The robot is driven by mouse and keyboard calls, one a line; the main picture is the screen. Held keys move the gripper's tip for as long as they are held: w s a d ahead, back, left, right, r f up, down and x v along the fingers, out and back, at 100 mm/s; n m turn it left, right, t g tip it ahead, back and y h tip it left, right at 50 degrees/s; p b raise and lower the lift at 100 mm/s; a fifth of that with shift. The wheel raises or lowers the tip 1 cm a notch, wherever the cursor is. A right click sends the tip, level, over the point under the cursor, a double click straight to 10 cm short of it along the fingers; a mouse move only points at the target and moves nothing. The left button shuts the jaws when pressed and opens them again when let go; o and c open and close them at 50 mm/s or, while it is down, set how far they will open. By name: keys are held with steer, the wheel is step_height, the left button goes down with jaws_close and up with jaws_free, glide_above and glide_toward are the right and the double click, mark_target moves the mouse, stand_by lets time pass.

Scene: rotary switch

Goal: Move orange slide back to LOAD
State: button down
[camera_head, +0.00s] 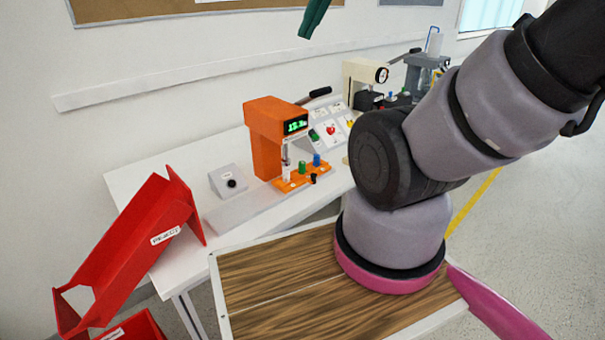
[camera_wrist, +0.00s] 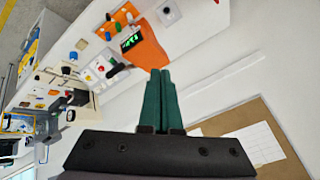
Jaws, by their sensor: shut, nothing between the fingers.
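The orange press (camera_head: 265,135), with a lit green display, stands on the white table. At its foot is the orange slide (camera_head: 300,180), carrying white, green and blue pieces. In the wrist view the press (camera_wrist: 148,48) and slide (camera_wrist: 124,15) appear turned over at the top. No LOAD mark is readable, so I cannot tell the slide's position. My gripper (camera_head: 306,36) has dark green fingers, which show pressed together and empty in the wrist view (camera_wrist: 159,74). It is raised well above the press, apart from it and the slide.
A grey box with a black knob (camera_head: 229,181) sits left of the press. A dark lever (camera_head: 317,93) sticks out behind it. Further right is a cream press with a gauge (camera_head: 362,80). A red rack (camera_head: 130,250) stands at the front left. The air around my gripper is clear.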

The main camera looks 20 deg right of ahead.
steer(key=c, duration=1)
jaws_free()
steer(key=shift+f, duration=0.1)
steer(key=w+d+f+n+g+h, duration=0.1)
steer(key=f+g, duration=0.1)
steer(key=f, duration=0.2)
steer(key=w+d+f+n+g+h, duration=0.1)
steer(key=d+f+n+g+h, duration=0.1)
steer(key=f, duration=0.2)
steer(key=w+d+f+n+g+h, duration=0.1)
steer(key=f+n+g, duration=0.1)
steer(key=f, duration=0.2)
steer(key=shift+w+d+f+h, duration=0.2)
steer(key=shift+f+h, duration=0.05)
steer(key=shift+h, duration=0.05)
steer(key=w+d+f+n+g+h, duration=0.25)
steer(key=w+f+n+h, duration=0.3)
steer(key=f+n, duration=0.35)
steer(key=n+t+h, duration=0.3)
steer(key=n+t, duration=0.6)
steer(key=n, duration=0.6)
glide_toward(312, 176)
steer(key=shift+d+r, duration=0.15)
steer(key=shift+w+f, duration=0.15)
steer(key=shift+f, duration=0.05)
steer(key=x, duration=1)
steer(key=shift+w+d, duration=0.1)
steer(key=shift+d, duration=0.1)
jaws_close()
